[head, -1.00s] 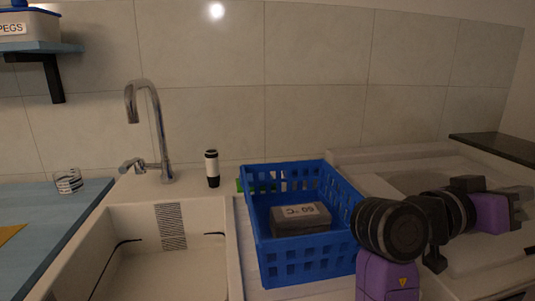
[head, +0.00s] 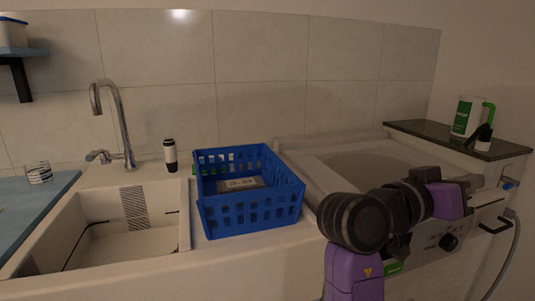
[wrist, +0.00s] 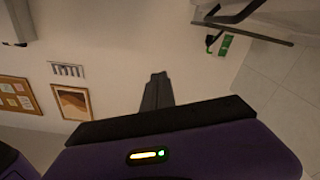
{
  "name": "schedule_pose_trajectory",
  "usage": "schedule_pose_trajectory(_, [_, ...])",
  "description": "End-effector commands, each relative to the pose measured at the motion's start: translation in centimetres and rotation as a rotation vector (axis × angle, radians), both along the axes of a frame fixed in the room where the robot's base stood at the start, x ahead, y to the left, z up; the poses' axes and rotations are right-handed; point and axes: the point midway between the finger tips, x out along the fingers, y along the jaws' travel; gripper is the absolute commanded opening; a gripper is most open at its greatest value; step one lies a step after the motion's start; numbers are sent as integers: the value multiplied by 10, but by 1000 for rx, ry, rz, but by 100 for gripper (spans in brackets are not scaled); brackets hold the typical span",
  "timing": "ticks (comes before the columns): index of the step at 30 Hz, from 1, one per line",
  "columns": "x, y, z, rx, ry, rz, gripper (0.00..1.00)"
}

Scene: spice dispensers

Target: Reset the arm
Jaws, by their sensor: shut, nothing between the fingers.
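My arm, purple and black, is folded at the right of the head view, in front of the washer-like appliance. My gripper shows in the wrist view (wrist: 156,92) as dark fingers together with nothing between them. In the head view the gripper's fingers are hard to make out behind the arm links.
A blue basket (head: 250,218) holding a grey box (head: 241,184) stands beside the sink (head: 130,245). A black-and-white dispenser (head: 170,155) stands behind the sink near the faucet (head: 122,125). A white-green jug (head: 467,117) sits on the dark shelf (head: 440,138) at right.

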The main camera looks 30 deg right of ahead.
Motion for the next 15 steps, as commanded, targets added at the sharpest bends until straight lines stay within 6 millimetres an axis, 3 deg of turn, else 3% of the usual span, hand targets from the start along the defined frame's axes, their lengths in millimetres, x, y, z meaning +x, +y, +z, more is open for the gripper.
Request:
schedule_pose_trajectory(8, [19, -2, 17, -66, 12, 79, 0])
schedule_pose_trajectory(15, [54, 2, 37, -160, 6, 248, 0])
